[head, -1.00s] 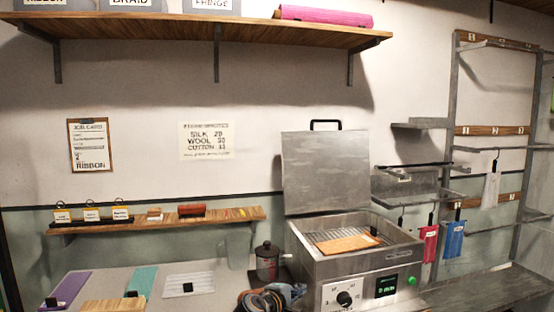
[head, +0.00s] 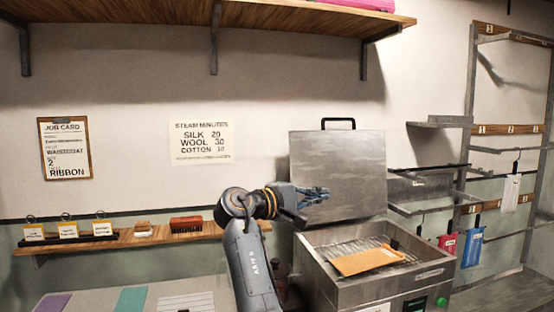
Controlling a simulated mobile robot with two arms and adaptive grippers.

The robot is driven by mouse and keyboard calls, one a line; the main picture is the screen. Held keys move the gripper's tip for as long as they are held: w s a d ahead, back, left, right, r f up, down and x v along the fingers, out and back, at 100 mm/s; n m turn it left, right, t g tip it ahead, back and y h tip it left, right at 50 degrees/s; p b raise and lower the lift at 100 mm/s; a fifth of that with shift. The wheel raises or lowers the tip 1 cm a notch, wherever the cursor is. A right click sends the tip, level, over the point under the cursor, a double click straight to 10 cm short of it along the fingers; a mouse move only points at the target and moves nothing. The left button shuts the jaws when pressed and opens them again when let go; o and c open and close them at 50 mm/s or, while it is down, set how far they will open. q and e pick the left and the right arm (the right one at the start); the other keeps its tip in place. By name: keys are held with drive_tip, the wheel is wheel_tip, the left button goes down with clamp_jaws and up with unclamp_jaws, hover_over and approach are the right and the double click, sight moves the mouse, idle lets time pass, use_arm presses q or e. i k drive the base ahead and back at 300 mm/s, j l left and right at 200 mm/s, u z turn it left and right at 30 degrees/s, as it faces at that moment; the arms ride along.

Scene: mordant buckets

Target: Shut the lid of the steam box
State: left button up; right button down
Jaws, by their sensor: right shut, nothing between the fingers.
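The steam box (head: 318,275) is a grey metal box at the lower right of centre. Its lid (head: 345,165) stands open and upright at the back, with a black handle (head: 339,121) on its top edge. An orange-brown flat piece (head: 367,262) lies on the wire rack inside the open box. My right gripper (head: 322,194) is shut and empty. It overlaps the lower left part of the lid in the picture, above the box's rim; I cannot tell whether it touches the lid. My left gripper is out of view.
A wooden shelf (head: 140,240) with label stands and a red brush (head: 186,224) is on the wall at left. A high shelf (head: 290,16) runs above. Metal racks (head: 475,130) with hanging tags stand at right. A green button (head: 441,301) is on the box's front.

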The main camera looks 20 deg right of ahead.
sight(351, 164)
drive_tip(key=i, duration=1.4)
